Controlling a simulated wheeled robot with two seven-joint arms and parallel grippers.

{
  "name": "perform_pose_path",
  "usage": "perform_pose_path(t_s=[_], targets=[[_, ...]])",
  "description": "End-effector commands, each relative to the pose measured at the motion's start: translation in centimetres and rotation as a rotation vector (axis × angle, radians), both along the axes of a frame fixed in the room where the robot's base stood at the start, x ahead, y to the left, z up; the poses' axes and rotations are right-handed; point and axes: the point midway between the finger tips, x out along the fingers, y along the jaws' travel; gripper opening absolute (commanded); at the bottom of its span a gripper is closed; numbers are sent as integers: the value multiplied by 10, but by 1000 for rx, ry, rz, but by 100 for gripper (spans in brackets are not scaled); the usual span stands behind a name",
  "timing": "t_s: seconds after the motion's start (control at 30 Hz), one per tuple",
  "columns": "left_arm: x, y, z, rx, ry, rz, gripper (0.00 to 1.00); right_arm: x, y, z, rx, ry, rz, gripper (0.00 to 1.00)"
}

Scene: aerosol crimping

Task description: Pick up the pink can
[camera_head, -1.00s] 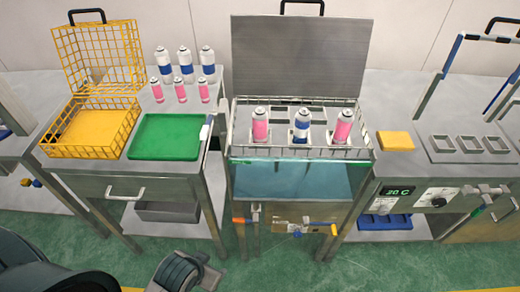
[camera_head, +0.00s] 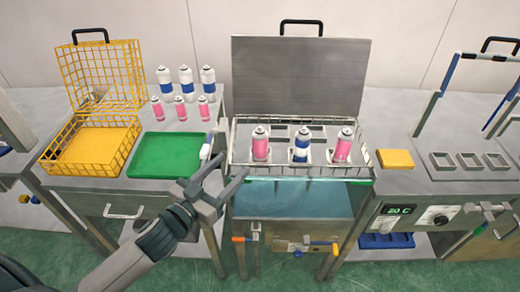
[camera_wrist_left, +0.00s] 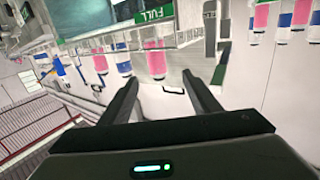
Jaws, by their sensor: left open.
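Two pink cans stand upright in the wire rack of the open bath, one at the left (camera_head: 261,148) and one at the right (camera_head: 343,148). A blue-banded can (camera_head: 301,150) stands between them. Three smaller pink cans (camera_head: 181,110) stand on the left table. My left gripper (camera_head: 230,168) is open and empty, in front of the bath's left corner, near the left pink can but apart from it. In the left wrist view, pink cans (camera_wrist_left: 155,60) appear beyond the open fingers (camera_wrist_left: 160,82); I cannot tell which they are. My right gripper is out of view.
The bath's metal lid (camera_head: 297,75) stands raised behind the rack (camera_head: 240,130). Left are a green tray (camera_head: 165,155), a yellow wire basket (camera_head: 92,150) and several blue-banded cans (camera_head: 186,83). A yellow block (camera_head: 395,159) lies on the right table.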

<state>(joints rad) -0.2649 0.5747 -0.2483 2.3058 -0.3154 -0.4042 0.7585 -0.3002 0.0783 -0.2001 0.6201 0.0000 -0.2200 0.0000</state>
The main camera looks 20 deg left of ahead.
Motion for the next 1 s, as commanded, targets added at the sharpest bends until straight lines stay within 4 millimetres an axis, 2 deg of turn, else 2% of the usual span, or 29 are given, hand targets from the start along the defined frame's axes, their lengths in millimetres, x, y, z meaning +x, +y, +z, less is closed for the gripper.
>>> perform_pose_path(t_s=[0.13,0.57,0.77,1.0], targets=[[1,-4,7,-9,-27,-29,56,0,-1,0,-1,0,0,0],[5,-5,8,-10,-28,-29,56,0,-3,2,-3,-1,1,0],[22,-10,10,-10,-28,-28,56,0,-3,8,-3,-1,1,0],[56,-21,11,-9,-29,-28,56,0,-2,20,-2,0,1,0]])
